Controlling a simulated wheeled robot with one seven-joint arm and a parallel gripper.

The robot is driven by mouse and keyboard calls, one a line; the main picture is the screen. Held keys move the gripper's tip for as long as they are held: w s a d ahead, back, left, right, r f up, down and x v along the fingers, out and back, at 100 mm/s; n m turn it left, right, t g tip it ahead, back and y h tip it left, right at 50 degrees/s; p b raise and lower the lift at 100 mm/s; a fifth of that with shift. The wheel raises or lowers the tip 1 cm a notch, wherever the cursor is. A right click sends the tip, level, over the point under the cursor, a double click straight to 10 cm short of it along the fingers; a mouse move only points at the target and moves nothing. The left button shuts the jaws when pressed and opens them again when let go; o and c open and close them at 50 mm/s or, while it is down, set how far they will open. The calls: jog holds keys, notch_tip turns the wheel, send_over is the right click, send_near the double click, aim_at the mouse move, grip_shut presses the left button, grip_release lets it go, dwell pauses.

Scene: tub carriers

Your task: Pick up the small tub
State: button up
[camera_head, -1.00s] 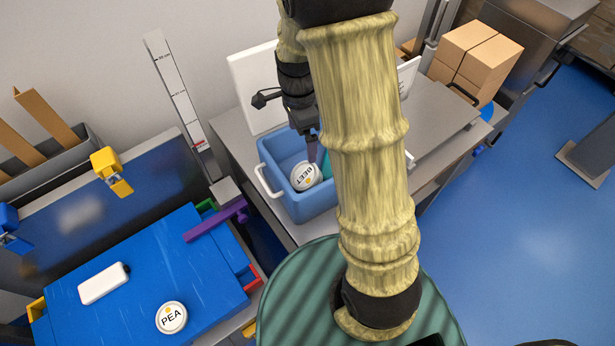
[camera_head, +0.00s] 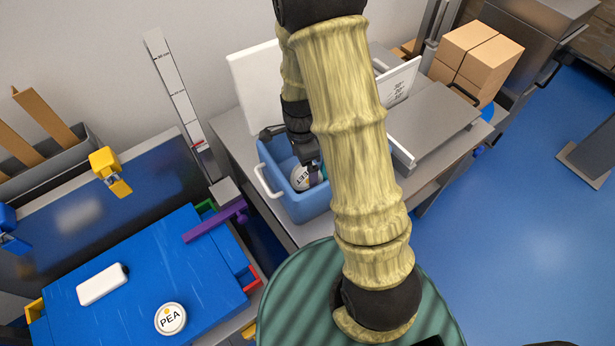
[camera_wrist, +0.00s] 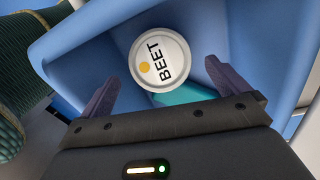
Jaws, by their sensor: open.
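A small round tub with a white lid marked BEET (camera_wrist: 160,60) stands in a blue carrier (camera_wrist: 75,60). In the head view the tub (camera_head: 300,178) is partly hidden by my gripper, and the carrier (camera_head: 303,207) sits on a grey bench. My gripper (camera_wrist: 160,92) is open, with one dark finger on each side just short of the tub. Another tub, with a lid marked PEA (camera_head: 171,318), lies on a blue surface at the lower left.
The carrier's walls and white handle (camera_head: 268,182) stand close around my gripper. A white panel (camera_head: 255,90) rises behind it. A grey raised plate (camera_head: 435,120) and cardboard boxes (camera_head: 475,62) are to the right. A white block (camera_head: 103,284) lies near the PEA tub.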

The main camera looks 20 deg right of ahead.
aim_at(305, 174)
jog(key=f, duration=0.5)
jog(key=shift+s, duration=0.25)
jog(key=c, duration=1.1)
notch_tip(305, 174, up, 10)
jog(key=shift+r+p, duration=0.1)
jog(key=shift+p, duration=0.2)
jog(key=shift+c, duration=0.2)
